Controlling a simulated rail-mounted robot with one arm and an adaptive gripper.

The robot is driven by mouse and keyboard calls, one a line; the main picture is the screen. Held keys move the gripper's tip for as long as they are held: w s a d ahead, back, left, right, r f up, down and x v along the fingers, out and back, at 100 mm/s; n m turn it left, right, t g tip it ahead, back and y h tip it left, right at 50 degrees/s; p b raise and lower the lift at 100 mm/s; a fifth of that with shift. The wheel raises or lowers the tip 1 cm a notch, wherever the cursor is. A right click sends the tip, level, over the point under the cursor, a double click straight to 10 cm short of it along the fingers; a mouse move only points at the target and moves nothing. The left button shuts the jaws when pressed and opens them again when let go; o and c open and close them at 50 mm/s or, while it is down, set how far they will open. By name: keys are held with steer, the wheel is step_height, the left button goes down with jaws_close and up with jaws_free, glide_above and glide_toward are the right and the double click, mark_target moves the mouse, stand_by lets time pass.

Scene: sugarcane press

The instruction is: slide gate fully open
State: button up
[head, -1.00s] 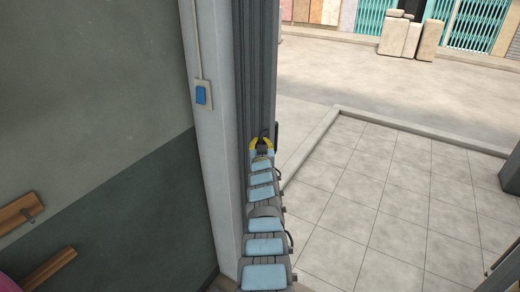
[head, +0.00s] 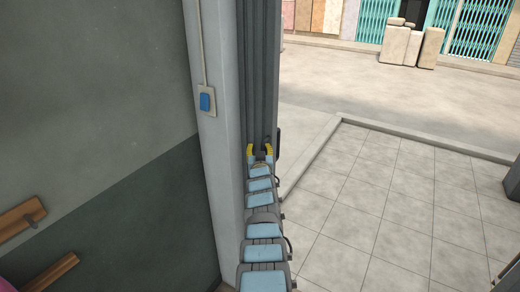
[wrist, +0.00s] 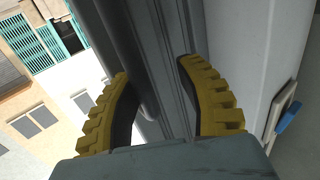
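The gate (head: 262,70) is a stack of grey vertical panels, bunched against the pillar at the left of the doorway. It also fills the middle of the wrist view (wrist: 170,70). My gripper (head: 260,148) has yellow ribbed fingers and is in front of the gate's lower visible part. In the wrist view its fingers (wrist: 152,70) are spread apart, with grey gate profiles showing between them. Nothing is clearly held. A dark handle-like piece (head: 278,143) shows at the gate's right edge. Whether a finger touches the gate cannot be told.
A pale pillar (head: 222,130) with a blue switch (head: 207,102) stands left of the gate. Wooden pieces (head: 22,217) are on the left wall. The doorway to the right is clear, with a tiled floor (head: 370,200) and a low curb (head: 430,140).

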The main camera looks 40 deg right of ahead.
steer(key=shift+w+a+f, duration=0.1)
steer(key=shift+a, duration=0.05)
steer(key=shift+r, duration=5.05)
